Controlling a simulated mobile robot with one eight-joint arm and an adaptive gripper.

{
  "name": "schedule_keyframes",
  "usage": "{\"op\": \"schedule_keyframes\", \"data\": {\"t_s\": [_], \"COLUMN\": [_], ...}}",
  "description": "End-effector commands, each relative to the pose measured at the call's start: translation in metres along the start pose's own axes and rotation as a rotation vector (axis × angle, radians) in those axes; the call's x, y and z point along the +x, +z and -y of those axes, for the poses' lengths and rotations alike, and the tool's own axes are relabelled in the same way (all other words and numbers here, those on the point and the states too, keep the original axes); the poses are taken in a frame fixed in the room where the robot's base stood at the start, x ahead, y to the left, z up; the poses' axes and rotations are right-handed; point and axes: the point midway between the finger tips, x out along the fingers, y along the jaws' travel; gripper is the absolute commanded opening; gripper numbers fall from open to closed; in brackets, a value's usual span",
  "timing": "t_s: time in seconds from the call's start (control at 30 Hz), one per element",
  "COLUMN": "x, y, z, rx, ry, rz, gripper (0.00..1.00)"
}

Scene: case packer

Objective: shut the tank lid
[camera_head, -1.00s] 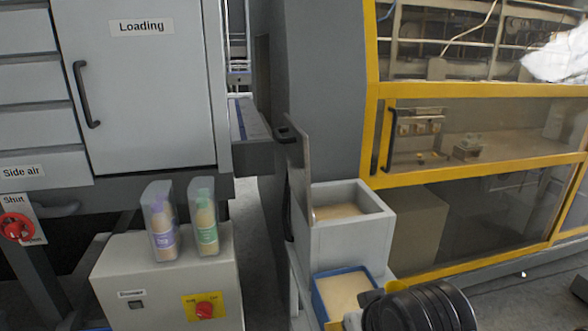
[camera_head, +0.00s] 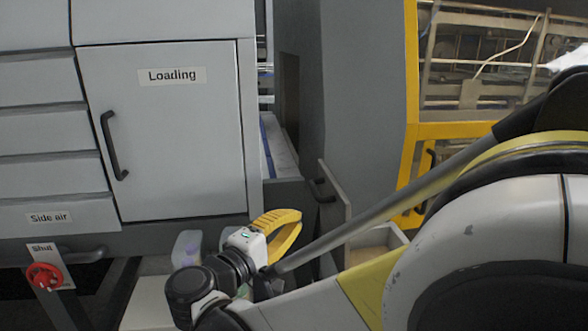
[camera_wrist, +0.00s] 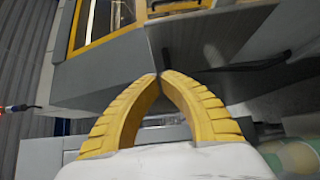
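The tank (camera_head: 388,236) stands right of centre in the head view, and most of it is hidden behind my arm. Its lid (camera_head: 338,204) stands open, about upright, at the tank's left side. A black handle (camera_head: 321,189) is on the lid's left face. My yellow gripper (camera_head: 280,232) is left of the lid and lower than the handle in the picture, apparently apart from both. In the wrist view the fingertips of my gripper (camera_wrist: 160,76) meet, with nothing seen between them.
The grey cabinet with the Loading door (camera_head: 165,130) fills the left. A red knob (camera_head: 44,276) is below it. Bottles (camera_head: 187,247) stand behind my wrist on a pale box (camera_head: 150,303). A yellow-framed machine (camera_head: 411,100) stands at the right.

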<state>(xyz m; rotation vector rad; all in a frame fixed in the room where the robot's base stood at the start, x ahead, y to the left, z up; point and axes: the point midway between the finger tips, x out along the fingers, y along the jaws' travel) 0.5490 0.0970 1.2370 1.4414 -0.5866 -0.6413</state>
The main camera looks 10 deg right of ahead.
Motion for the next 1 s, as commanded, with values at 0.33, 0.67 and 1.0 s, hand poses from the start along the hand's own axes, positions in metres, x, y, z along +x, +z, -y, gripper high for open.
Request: {"op": "schedule_keyframes", "data": {"t_s": [0.33,0.67,1.0], "x": [0.012,0.082,0.114], "y": [-0.011,-0.011,0.014], "z": [-0.012,-0.017,-0.021], "rx": [-0.009,-0.009,-0.008], "ry": [0.075,0.073,0.072], "rz": [0.001,0.002,-0.002], "gripper": [0.0,0.0,0.0]}}
